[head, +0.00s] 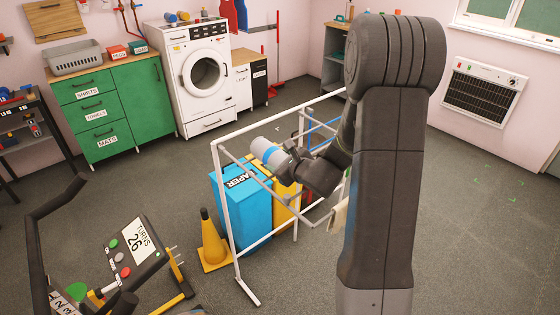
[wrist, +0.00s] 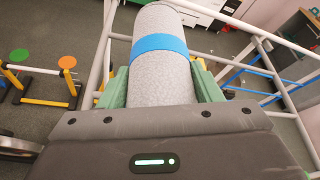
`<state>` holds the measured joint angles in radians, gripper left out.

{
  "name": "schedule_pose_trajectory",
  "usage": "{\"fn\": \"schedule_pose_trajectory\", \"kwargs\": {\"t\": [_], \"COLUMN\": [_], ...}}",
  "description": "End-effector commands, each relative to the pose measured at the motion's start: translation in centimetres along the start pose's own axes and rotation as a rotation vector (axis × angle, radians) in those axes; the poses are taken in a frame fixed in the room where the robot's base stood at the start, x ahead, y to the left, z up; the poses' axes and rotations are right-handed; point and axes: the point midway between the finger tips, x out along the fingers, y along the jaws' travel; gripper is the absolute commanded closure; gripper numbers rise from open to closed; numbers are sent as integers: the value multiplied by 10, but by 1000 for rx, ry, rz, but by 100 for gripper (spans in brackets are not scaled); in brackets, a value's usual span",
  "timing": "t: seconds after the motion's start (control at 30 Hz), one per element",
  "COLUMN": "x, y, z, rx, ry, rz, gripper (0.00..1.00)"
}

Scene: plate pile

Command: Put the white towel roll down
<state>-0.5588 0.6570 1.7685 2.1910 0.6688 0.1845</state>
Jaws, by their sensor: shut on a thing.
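The white towel roll (head: 265,146) has a speckled surface and a blue band around it. It also shows in the wrist view (wrist: 155,85), lengthwise between the two green fingers. My gripper (head: 291,164) is shut on the roll, with one finger on each side. In the head view the roll points left and appears over the white-framed rack (head: 224,197); I cannot tell whether it touches a bar. The roll's near end is hidden by my gripper.
A blue bin (head: 232,207) labelled paper and a yellow bin (head: 286,212) stand behind the rack's bars. A yellow-and-black cone (head: 212,248) is left of the rack. A washing machine (head: 202,78) and green cabinet (head: 130,108) line the back. Floor at right is clear.

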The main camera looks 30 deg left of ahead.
Motion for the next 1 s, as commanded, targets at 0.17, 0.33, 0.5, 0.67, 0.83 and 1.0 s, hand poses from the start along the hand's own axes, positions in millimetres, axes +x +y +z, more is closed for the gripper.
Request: {"fn": "schedule_pose_trajectory", "kwargs": {"t": [0.17, 0.33, 0.5, 0.67, 0.83, 1.0], "x": [0, 0, 0, -9, -36, -67], "y": [0, 0, 0, 0, -1, -1], "z": [0, 0, 0, 0, 0, 0], "rx": [0, 0, 0, 0, -1, -2], "ry": [0, 0, 0, -1, 0, -1], "rz": [0, 0, 0, -1, -3, -3], "gripper": [28, 20, 20, 20, 20, 20]}}
